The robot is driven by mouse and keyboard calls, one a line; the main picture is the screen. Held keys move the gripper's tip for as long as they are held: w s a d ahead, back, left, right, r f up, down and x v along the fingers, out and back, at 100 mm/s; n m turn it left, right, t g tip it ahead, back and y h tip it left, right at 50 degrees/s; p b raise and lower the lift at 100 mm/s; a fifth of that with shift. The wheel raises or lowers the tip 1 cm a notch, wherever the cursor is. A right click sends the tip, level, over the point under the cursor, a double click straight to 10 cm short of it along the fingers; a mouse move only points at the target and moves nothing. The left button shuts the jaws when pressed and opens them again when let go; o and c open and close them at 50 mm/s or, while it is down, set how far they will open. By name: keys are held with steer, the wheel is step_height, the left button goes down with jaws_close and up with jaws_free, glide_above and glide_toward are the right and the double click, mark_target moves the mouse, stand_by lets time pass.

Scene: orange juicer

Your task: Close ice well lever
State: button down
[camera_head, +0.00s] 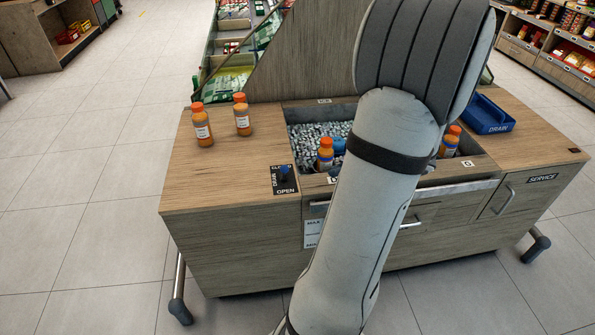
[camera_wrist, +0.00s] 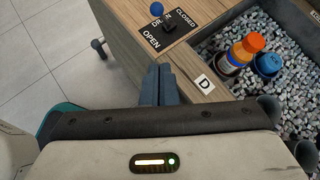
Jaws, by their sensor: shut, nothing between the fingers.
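The ice well lever (camera_wrist: 158,12) has a blue ball knob and stands on a black plate marked OPEN, DRAIN and CLOSED (camera_wrist: 169,32). In the head view the lever (camera_head: 284,171) is at the front left of the ice well, its plate lettered OPEN (camera_head: 285,190) at the front edge. In the wrist view my gripper (camera_wrist: 158,72) is shut and empty, its fingertips just short of the plate and apart from the knob. In the head view my arm hides the gripper.
The ice well (camera_head: 308,130) holds ice and orange bottles (camera_head: 325,154). Two bottles (camera_head: 202,125) (camera_head: 242,115) stand on the left countertop. A blue tray (camera_head: 487,116) sits at the right. A D label (camera_wrist: 205,84) is on the well's rim.

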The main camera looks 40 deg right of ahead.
steer(key=shift+w+a+r+b+x, duration=0.25)
steer(key=shift+r+x, duration=0.1)
steer(key=shift+x, duration=1.8)
steer(key=shift+w+a+r+b+x, duration=0.15)
steer(key=shift+w+r+b+x, duration=0.15)
steer(key=shift+x, duration=1.85)
steer(key=shift+w+a+r+b+x, duration=0.15)
steer(key=shift+r+x, duration=0.3)
steer(key=shift+x, duration=1.7)
steer(key=shift+a, duration=0.1)
steer(key=shift+r, duration=0.1)
steer(key=shift+w+d+r+p, duration=0.2)
steer(key=shift+d+p, duration=0.05)
steer(key=shift+p, duration=0.9)
